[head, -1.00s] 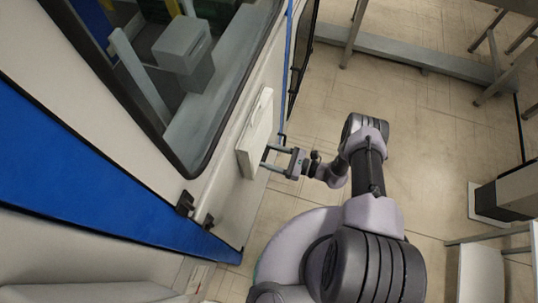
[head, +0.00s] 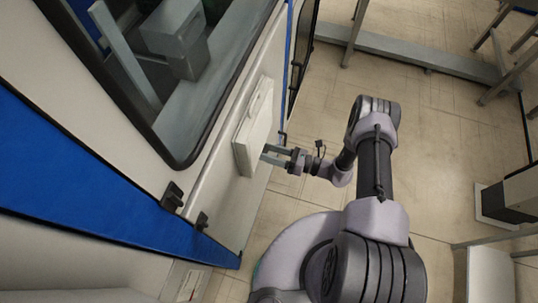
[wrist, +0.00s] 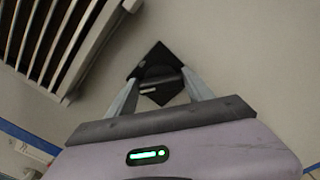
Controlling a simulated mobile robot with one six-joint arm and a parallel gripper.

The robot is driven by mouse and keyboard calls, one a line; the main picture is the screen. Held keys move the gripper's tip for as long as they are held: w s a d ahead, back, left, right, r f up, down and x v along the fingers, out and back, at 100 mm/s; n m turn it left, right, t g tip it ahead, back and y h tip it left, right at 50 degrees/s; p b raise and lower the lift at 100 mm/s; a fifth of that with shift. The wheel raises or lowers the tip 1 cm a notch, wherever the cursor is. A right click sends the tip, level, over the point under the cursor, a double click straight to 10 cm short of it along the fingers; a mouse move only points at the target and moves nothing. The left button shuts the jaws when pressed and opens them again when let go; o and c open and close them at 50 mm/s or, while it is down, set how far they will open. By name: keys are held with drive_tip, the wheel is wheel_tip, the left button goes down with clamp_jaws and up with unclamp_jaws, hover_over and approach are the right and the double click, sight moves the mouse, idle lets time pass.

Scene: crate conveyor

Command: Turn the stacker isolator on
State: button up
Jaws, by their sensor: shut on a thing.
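The stacker isolator (wrist: 157,62) is a black rotary switch on a dark square plate, which appears as a diamond in the wrist view. It sits on a pale panel. My gripper (wrist: 160,79) is shut on the switch's handle, with one finger at each end of it. A small pale mark shows on the handle. The isolator cannot be made out in the head view.
A slatted vent (wrist: 55,40) is at the upper left in the wrist view. The machine's large window (head: 205,125) and blue trim (head: 80,175) fill the left of the head view. Open floor (head: 440,150) lies to the right of my arm.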

drive_tip(key=m+b, duration=0.2)
drive_tip(key=m, duration=0.1)
drive_tip(key=m+b, duration=0.1)
drive_tip(key=m, duration=0.3)
drive_tip(key=m+b, duration=0.2)
drive_tip(key=m, duration=0.1)
drive_tip(key=shift+f+m+b, duration=0.25)
drive_tip(key=shift+m+b, duration=0.05)
drive_tip(key=shift+m, duration=0.3)
drive_tip(key=o, duration=1.4)
drive_tip(key=shift+c, duration=0.2)
drive_tip(key=p+v, duration=0.2)
drive_tip(key=v, duration=1.5)
drive_tip(key=shift+d+p, duration=0.2)
drive_tip(key=shift+p, duration=0.1)
